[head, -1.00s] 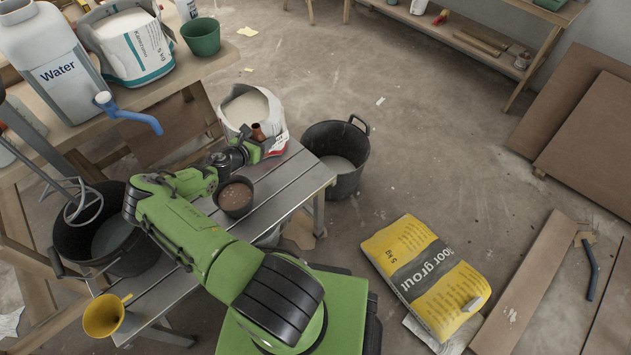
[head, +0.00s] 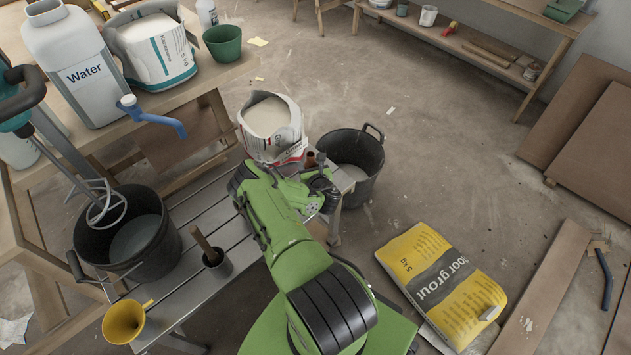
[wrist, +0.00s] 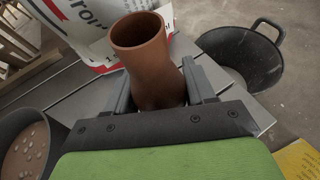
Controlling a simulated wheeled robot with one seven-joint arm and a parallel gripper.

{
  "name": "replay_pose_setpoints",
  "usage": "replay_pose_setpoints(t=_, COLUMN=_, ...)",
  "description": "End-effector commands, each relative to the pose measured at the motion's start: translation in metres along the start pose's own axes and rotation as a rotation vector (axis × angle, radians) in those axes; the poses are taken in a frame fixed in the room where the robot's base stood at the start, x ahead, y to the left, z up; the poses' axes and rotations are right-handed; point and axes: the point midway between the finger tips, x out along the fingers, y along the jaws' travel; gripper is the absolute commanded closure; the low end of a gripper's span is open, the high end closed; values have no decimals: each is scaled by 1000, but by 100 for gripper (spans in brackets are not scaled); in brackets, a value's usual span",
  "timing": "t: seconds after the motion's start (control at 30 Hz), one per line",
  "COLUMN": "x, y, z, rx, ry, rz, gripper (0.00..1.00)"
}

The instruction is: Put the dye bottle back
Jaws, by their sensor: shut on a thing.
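The dye bottle (wrist: 150,62) is reddish brown, with a round open mouth. In the wrist view it stands between the two grey fingers of my gripper (wrist: 156,85), which is shut on its body. In the head view the bottle (head: 310,159) shows as a small brown piece beyond my green arm, near the far right end of the slatted grey bench (head: 214,218). My arm hides most of my gripper there. I cannot tell whether the bottle's base touches the bench.
An open white and red bag (head: 270,146) stands just behind the bottle. A black bucket (head: 372,178) is to its right. A dark pot of brown mix (wrist: 24,160) is at lower left in the wrist view. A stick-holding cup (head: 218,264) and yellow funnel (head: 124,321) are on the bench's near side.

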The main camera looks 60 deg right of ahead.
Motion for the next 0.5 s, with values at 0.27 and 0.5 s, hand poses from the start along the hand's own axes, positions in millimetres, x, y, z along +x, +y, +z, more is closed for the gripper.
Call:
replay_pose_setpoints(t=0.27, x=18, y=-1, z=-42, rx=3, ry=0, rz=-2, gripper=78)
replay_pose_setpoints(t=0.5, x=18, y=0, z=-42, rx=0, ry=0, rz=-1, gripper=78)
